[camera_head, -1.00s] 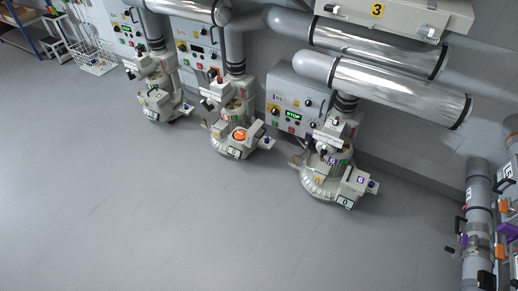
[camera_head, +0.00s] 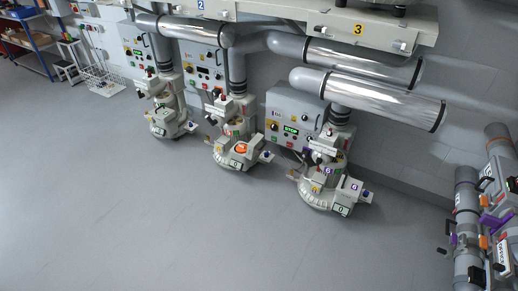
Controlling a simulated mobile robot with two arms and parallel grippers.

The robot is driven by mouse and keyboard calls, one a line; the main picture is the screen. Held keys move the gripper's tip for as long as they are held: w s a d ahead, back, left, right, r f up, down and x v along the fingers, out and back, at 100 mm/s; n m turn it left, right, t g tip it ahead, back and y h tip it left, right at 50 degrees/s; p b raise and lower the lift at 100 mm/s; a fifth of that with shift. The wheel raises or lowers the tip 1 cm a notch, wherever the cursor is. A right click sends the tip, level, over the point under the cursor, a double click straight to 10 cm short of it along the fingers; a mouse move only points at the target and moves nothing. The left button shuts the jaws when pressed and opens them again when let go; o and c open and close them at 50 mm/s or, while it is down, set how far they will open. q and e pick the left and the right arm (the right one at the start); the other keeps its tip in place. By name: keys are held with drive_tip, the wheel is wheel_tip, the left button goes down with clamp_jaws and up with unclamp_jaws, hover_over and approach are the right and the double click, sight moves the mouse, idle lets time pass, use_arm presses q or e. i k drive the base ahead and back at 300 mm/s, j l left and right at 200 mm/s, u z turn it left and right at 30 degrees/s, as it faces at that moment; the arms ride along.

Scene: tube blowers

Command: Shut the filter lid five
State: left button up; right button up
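The right-hand blower unit (camera_head: 325,190) stands on the floor by the wall, with a round pale base and several blocks and knobs. A small purple tag that looks like a 5 (camera_head: 327,171) sits on its upper body. A purple 6 (camera_head: 355,187) marks a block at its right, above a tag reading 0 (camera_head: 341,211). The parts are too small to tell which piece is lid five or whether it is open. Neither of my grippers is in view.
Two similar units stand to the left, the middle one (camera_head: 238,152) with an orange disc. A control box with a green display (camera_head: 291,130) is behind the right unit. Upright grey pipes (camera_head: 466,215) stand at the right edge. The floor (camera_head: 150,220) in front is clear.

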sight(254, 147)
drive_tip(key=i+u, duration=0.4)
drive_tip(key=i, duration=0.75)
